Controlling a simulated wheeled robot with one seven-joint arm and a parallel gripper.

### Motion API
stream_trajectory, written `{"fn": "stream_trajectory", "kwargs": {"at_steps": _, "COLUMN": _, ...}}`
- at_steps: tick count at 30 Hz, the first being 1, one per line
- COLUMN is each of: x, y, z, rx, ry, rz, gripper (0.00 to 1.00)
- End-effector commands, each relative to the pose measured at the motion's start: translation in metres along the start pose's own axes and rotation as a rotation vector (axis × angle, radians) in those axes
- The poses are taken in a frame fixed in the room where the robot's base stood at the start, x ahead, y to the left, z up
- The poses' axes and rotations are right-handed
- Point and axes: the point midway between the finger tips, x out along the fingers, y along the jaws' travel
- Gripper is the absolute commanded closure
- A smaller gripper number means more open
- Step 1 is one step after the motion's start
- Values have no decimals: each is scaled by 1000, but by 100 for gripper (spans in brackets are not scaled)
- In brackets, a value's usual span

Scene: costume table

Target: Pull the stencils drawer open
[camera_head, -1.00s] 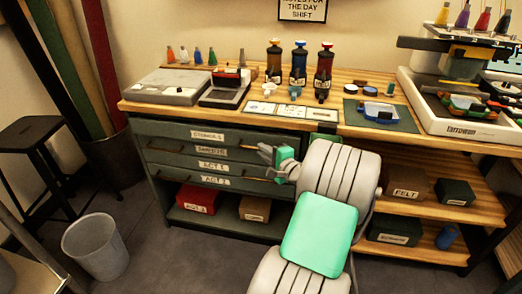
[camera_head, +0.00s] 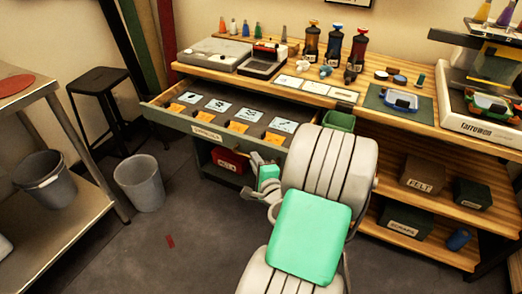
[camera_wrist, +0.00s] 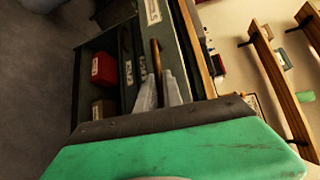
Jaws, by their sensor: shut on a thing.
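The stencils drawer (camera_head: 235,140) is the top drawer of the dark green cabinet and stands pulled well out. Inside it lie several pale stencil cards and orange tags in two rows. My gripper (camera_head: 258,161) is at the right part of the drawer front, partly hidden by my arm. In the wrist view its two fingers (camera_wrist: 158,88) are shut on the brass bar handle (camera_wrist: 156,56).
A grey bin (camera_head: 140,183) and a black stool (camera_head: 100,95) stand left of the drawer. A metal table (camera_head: 60,180) is at far left. The wooden worktop (camera_head: 350,97) holds bottles and printing gear. A red box (camera_head: 229,160) sits under the drawer. Floor in front is mostly clear.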

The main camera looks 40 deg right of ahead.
Motion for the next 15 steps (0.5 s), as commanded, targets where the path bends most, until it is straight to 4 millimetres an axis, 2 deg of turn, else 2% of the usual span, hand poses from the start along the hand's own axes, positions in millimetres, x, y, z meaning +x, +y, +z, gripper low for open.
{"fn": "stream_trajectory", "kwargs": {"at_steps": 6, "x": -16, "y": 5, "z": 14, "rx": 2, "ry": 15, "rz": 0, "gripper": 100}}
{"fn": "stream_trajectory", "kwargs": {"at_steps": 15, "x": -22, "y": 8, "z": 21, "rx": 0, "ry": 19, "rz": 0, "gripper": 100}}
